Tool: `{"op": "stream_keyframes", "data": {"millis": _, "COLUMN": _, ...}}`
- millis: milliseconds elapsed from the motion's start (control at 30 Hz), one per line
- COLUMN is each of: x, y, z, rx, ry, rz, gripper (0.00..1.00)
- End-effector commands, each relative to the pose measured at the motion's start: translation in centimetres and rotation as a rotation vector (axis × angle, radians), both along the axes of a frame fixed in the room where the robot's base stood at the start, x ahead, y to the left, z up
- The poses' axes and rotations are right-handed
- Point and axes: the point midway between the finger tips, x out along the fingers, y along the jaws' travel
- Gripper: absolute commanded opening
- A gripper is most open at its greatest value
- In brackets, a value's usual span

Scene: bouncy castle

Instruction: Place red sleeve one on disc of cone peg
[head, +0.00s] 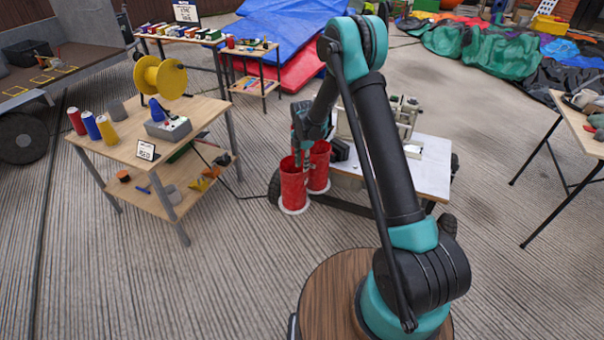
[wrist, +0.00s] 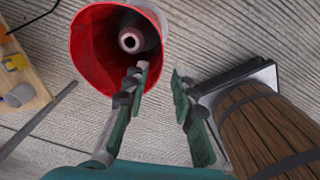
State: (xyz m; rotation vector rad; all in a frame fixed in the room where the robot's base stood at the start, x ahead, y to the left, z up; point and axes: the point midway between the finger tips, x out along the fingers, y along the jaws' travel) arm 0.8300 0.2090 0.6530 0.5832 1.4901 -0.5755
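Two red sleeves stand upright on the ground in the head view, the nearer one (head: 292,190) and another (head: 319,168) just behind it to the right. The nearer one has a white disc (head: 294,209) at its foot. Which is sleeve one, I cannot tell. In the wrist view I look into the open top of a red sleeve (wrist: 88,48), which stands around a pale peg (wrist: 130,40). My gripper (wrist: 160,82) is open, its fingers apart with nothing between them. The left finger overlaps the sleeve's edge in the picture; contact is unclear. In the head view my gripper (head: 300,160) is at the nearer sleeve's top.
A white-topped cart (head: 428,172) stands right behind the sleeves. A wooden table (head: 120,150) at left carries a yellow reel (head: 160,76), a grey control box (head: 168,128) and coloured cylinders (head: 91,125). A black cable (head: 245,195) runs toward the sleeves. The ground in front is clear.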

Motion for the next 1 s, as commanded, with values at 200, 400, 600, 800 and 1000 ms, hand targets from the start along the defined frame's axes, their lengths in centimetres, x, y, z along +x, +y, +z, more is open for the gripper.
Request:
{"op": "stream_keyframes", "data": {"millis": 200, "x": 0.0, "y": 0.0, "z": 2.0, "rx": 0.000, "ry": 0.000, "rz": 0.000, "gripper": 0.26}}
{"op": "stream_keyframes", "data": {"millis": 400, "x": -0.1, "y": -0.3, "z": 2.7, "rx": 0.001, "ry": -0.002, "rz": -0.015, "gripper": 0.26}}
{"op": "stream_keyframes", "data": {"millis": 600, "x": -1.7, "y": -3.4, "z": 6.5, "rx": 0.016, "ry": -0.030, "rz": -0.224, "gripper": 0.26}}
{"op": "stream_keyframes", "data": {"millis": 800, "x": -5.7, "y": -8.6, "z": 12.0, "rx": 0.054, "ry": -0.076, "rz": -0.602, "gripper": 0.26}}
{"op": "stream_keyframes", "data": {"millis": 1000, "x": -10.8, "y": -13.4, "z": 16.2, "rx": 0.106, "ry": -0.114, "rz": -0.982, "gripper": 0.26}}
